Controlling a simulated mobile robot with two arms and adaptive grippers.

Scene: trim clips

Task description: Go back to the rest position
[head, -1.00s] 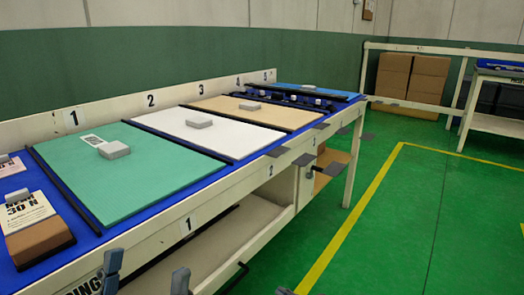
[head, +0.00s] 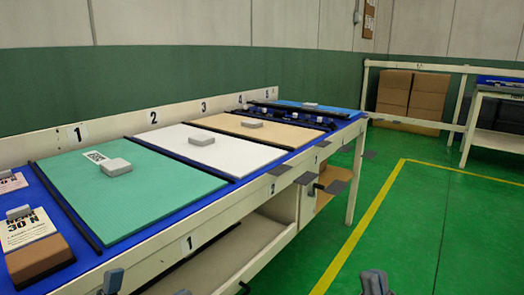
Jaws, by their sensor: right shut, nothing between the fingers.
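My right gripper (head: 375,281) shows at the bottom edge, right of the workbench, over the green floor. Its fingertips are together and hold nothing. My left gripper (head: 147,287) shows only as two grey fingertips at the bottom left, in front of the bench's front edge. The fingertips stand well apart, with nothing seen between them. The rest of both grippers is cut off by the frame. The workbench (head: 232,196) runs from the lower left to the far right, with numbered stations.
A green panel (head: 140,205), white panel (head: 240,157) and tan panel (head: 275,131) lie on the bench, each with a grey block. Grey tabs stick out from its front edge. Open green floor (head: 440,240) lies to the right. Cardboard boxes (head: 410,95) stand at the back.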

